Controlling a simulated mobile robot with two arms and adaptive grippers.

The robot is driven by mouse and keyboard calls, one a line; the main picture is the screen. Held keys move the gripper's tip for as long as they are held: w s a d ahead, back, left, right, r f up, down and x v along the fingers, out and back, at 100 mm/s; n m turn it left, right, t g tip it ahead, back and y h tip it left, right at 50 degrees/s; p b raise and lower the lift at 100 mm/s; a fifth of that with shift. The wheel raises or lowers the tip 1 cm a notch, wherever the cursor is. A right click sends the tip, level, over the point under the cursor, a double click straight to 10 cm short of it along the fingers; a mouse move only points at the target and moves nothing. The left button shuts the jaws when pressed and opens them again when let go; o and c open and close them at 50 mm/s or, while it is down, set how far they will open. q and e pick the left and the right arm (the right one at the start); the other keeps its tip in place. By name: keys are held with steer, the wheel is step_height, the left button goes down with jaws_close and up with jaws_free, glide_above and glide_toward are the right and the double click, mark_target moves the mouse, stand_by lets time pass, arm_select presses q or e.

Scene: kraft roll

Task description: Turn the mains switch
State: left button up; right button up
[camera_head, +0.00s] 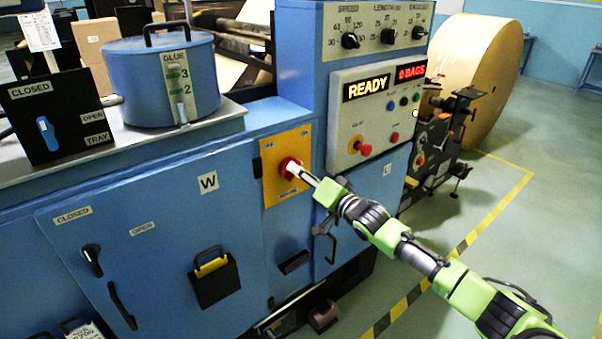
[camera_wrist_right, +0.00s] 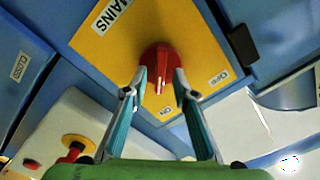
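The mains switch is a round red knob (camera_head: 289,166) on a yellow plate (camera_head: 271,184) on the front of the blue machine. In the right wrist view the knob (camera_wrist_right: 160,56) sits between my two fingertips, under the MAINS label. A pale mark on the knob faces the ON label (camera_wrist_right: 165,111); the OFF label (camera_wrist_right: 218,79) is to the right. My right gripper (camera_wrist_right: 161,78) has its fingers drawn in on both sides of the knob, and appears shut on it. In the head view this gripper (camera_head: 296,169) reaches it from the lower right. My left gripper is not in view.
A control panel (camera_head: 374,115) with lit READY and 0 BAGS displays and a red-on-yellow button (camera_head: 362,149) is right of the switch. A blue glue pot (camera_head: 160,79) stands at the left. A large kraft roll (camera_head: 478,65) stands behind. Floor at right is clear.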

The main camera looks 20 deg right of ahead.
steer(key=shift+c, duration=0.4)
jaws_close()
steer(key=shift+n, duration=0.4)
steer(key=shift+s+a+f+n+p, duration=0.1)
steer(key=shift+a+n+p, duration=0.05)
steer(key=shift+n, duration=2.7)
steer(key=shift+a+r+n+p, duration=0.1)
steer(key=shift+a+n+p, duration=0.05)
steer(key=shift+n, duration=2.75)
steer(key=shift+s+a+f+n+p, duration=0.1)
steer(key=shift+a+n+p, duration=0.05)
steer(key=shift+n, duration=2.7)
